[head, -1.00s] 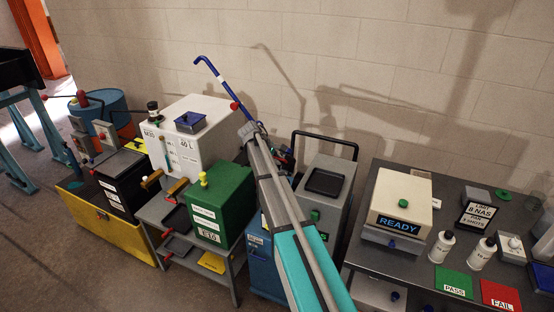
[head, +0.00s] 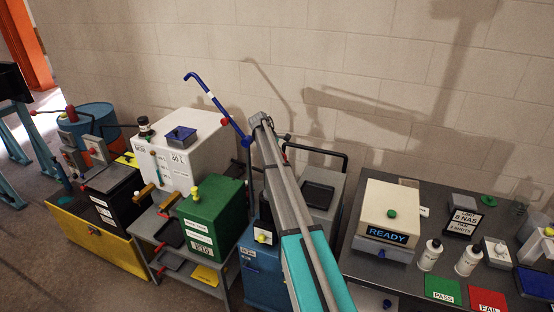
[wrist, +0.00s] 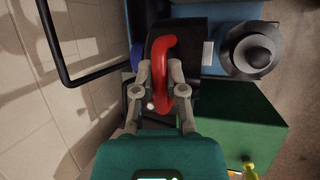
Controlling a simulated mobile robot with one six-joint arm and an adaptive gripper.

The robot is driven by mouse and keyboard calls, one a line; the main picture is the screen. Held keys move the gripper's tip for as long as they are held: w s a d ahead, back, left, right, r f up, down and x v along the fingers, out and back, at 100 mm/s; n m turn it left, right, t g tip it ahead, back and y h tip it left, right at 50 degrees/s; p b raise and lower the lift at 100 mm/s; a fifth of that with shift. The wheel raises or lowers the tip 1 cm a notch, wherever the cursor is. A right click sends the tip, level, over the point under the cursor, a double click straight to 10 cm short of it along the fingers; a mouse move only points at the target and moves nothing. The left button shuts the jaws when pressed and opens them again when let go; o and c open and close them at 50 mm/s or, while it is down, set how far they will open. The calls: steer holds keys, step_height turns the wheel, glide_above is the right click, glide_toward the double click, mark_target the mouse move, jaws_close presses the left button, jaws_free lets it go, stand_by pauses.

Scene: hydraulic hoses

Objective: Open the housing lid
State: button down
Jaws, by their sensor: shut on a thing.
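My gripper (wrist: 160,80) is in the wrist view, its two fingers closed around a red curved handle (wrist: 164,68). The handle stands over a black block (wrist: 190,42), which seems to be the housing lid; where lid and housing meet cannot be made out. A blue body (wrist: 218,25) lies behind it. In the head view my arm hides the gripper and most of the handle area.
A green box (head: 212,220) stands left of the blue cabinet; it also shows in the wrist view (wrist: 240,120). A black tubular frame (wrist: 60,55) runs close to the gripper. A blue hooked bar (head: 215,98) rises behind. The wall (head: 330,60) is close behind.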

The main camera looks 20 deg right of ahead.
steer(key=shift+w+d+f, duration=0.25)
steer(key=shift+w+d, duration=0.3)
steer(key=shift+w, duration=0.1)
steer(key=c, duration=0.7)
jaws_free()
steer(key=shift+s+a, duration=0.1)
steer(key=shift+s, duration=0.05)
